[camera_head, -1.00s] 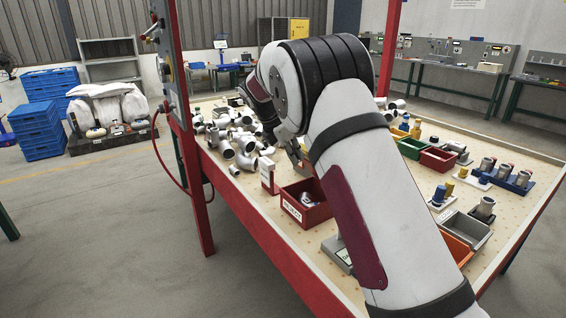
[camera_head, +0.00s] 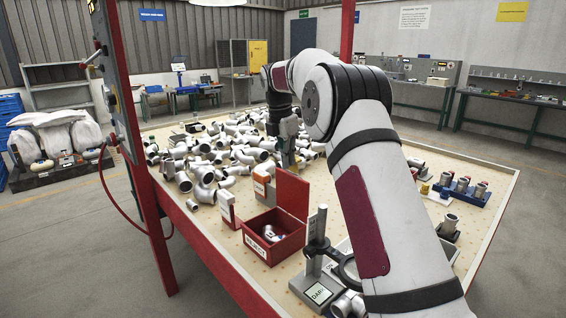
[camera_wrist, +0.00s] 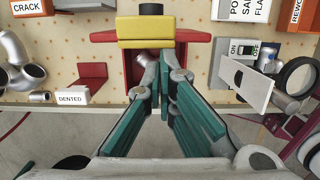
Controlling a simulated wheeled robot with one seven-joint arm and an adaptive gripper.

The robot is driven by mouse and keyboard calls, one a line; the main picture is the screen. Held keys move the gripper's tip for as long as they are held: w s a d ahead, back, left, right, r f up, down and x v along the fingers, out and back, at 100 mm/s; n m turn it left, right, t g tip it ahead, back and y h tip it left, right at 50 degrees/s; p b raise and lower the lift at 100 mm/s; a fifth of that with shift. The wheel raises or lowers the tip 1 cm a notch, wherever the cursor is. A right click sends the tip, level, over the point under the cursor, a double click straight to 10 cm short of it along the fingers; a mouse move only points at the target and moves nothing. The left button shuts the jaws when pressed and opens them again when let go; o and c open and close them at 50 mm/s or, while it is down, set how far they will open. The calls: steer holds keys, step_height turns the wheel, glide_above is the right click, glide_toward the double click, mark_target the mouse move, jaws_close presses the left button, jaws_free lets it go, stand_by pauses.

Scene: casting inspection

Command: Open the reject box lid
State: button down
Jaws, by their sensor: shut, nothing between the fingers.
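The reject box (camera_head: 259,226) is a small red box with a white REJECT label on its front, near the table's left edge in the head view. Its red lid (camera_head: 292,194) stands upright at the far right side, and the box is open from above. Shiny metal fittings (camera_head: 272,234) lie inside. My gripper (camera_head: 289,164) is above the table beyond the lid, and looks apart from it. In the wrist view my fingers (camera_wrist: 166,58) are shut and empty, in front of a red box interior. A yellow block (camera_wrist: 146,32) crosses its far side; I cannot tell what it is.
A pile of metal pipe fittings (camera_head: 215,150) covers the table's far left. A DENTED label (camera_wrist: 72,99) stands left of my fingers. A red post (camera_head: 140,150) rises at the table's left edge.

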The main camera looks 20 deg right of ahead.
steer(key=shift+d, duration=0.1)
stand_by(0.4)
step_height(320, 180, up, 12)
steer(key=a, duration=0.2)
steer(key=shift+s, duration=0.25)
steer(key=s+a+r+m+t+p, duration=0.1)
steer(key=s+a+r+m, duration=0.2)
steer(key=s, duration=0.4)
steer(key=s+a+r+m, duration=0.2)
steer(key=s+r+m, duration=0.15)
steer(key=s, duration=0.35)
steer(key=s+a+r+m+t+p, duration=0.1)
steer(key=s+a+r+m, duration=0.25)
steer(key=s, duration=0.35)
steer(key=s+a+f+m+y, duration=0.1)
steer(key=s+f+m, duration=0.4)
steer(key=s, duration=0.8)
steer(key=s+a+f+m+t+y+p, duration=0.1)
steer(key=s+a+f+m, duration=0.1)
steer(key=s+f+m, duration=0.4)
steer(key=s+f, duration=0.4)
steer(key=s, duration=0.3)
steer(key=shift+s+f+m+t+p, duration=0.15)
steer(key=shift+f+m+t+p, duration=0.15)
steer(key=shift+f, duration=0.1)
